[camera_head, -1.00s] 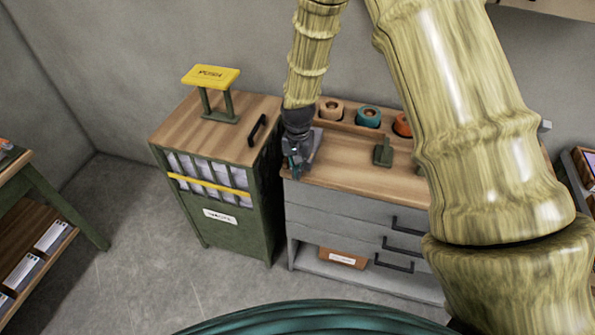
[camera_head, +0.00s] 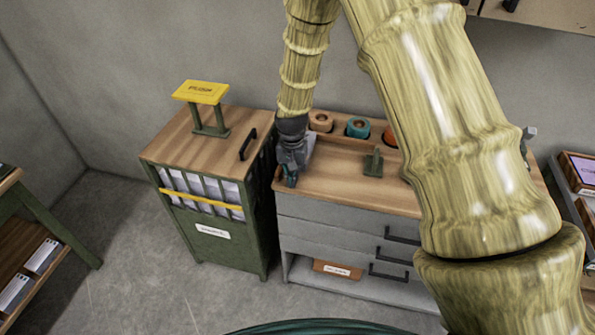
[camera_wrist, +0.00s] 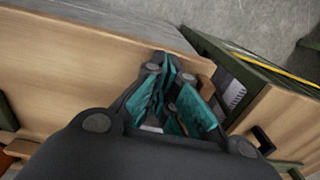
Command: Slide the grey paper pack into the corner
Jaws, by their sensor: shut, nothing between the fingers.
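My gripper (camera_head: 290,175) is shut at the left end of the wooden worktop (camera_head: 335,183), near its front left corner. In the wrist view my gripper's teal fingers (camera_wrist: 172,105) are drawn together over the worktop (camera_wrist: 80,70). A grey shape (camera_head: 310,142) shows just behind and right of my gripper in the head view. It may be the grey paper pack, but my gripper hides much of it. I cannot tell whether they touch, or whether the pack lies against the corner.
A green cabinet (camera_head: 215,245) with papers behind a yellow bar stands left of the worktop. Tape rolls (camera_head: 358,128) sit in a rack along the back. A green stand (camera_head: 373,163) is on the worktop. Bare wood lies between it and my gripper.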

